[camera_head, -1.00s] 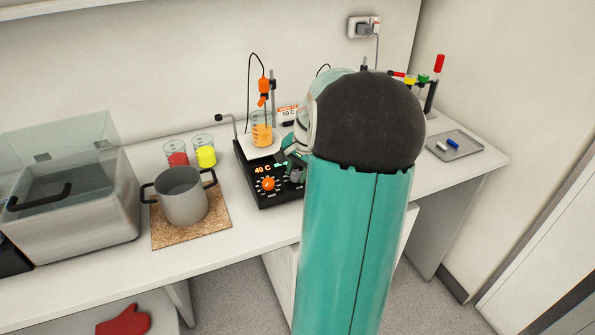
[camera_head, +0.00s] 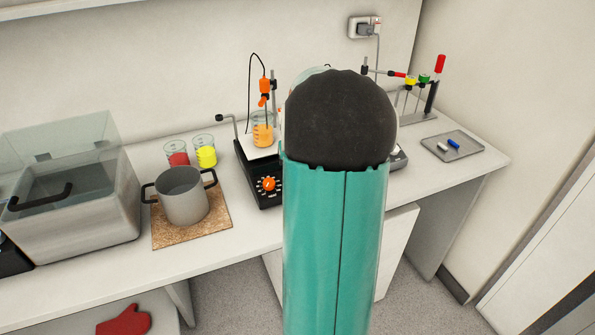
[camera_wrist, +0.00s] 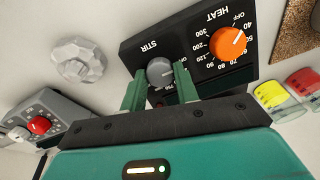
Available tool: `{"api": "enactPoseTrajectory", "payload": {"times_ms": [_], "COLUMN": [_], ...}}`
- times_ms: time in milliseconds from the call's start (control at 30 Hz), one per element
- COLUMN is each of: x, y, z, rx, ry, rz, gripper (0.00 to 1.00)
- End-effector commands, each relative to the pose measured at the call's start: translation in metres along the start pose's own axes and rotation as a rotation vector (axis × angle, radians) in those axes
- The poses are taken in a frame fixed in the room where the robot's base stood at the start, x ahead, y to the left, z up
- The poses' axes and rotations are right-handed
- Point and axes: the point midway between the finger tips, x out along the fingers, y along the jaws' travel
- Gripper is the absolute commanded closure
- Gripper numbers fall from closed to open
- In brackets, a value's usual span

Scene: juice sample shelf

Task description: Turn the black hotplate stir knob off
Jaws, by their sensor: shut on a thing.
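The black hotplate (camera_head: 244,165) stands on the bench with a white top and a beaker of orange liquid (camera_head: 262,128) on it. In the wrist view its front panel (camera_wrist: 190,40) carries a grey-looking knob (camera_wrist: 159,71) beside the word STIR, and an orange HEAT knob (camera_wrist: 228,43) to its right. My gripper (camera_wrist: 159,80) is shut on the STIR knob, one green finger on each side. Its pointer mark is not clear, so I cannot tell its setting. In the head view my arm hides the gripper and the STIR knob.
A grey pot (camera_head: 182,195) on a cork mat (camera_head: 165,235) and red and yellow beakers (camera_head: 205,152) stand left of the hotplate. A grey device with a red knob (camera_wrist: 40,125) and a pale faceted knob-like object (camera_wrist: 78,60) show left in the wrist view.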

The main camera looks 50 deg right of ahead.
Motion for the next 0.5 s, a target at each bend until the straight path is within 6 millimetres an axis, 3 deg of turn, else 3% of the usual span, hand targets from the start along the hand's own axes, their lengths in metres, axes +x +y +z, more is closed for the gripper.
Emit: {"api": "enactPoseTrajectory", "payload": {"times_ms": [500], "x": [-0.0002], "y": [-0.0001], "z": [-0.0002], "rx": [-0.036], "ry": [0.001], "rz": [0.004], "gripper": [0.93]}}
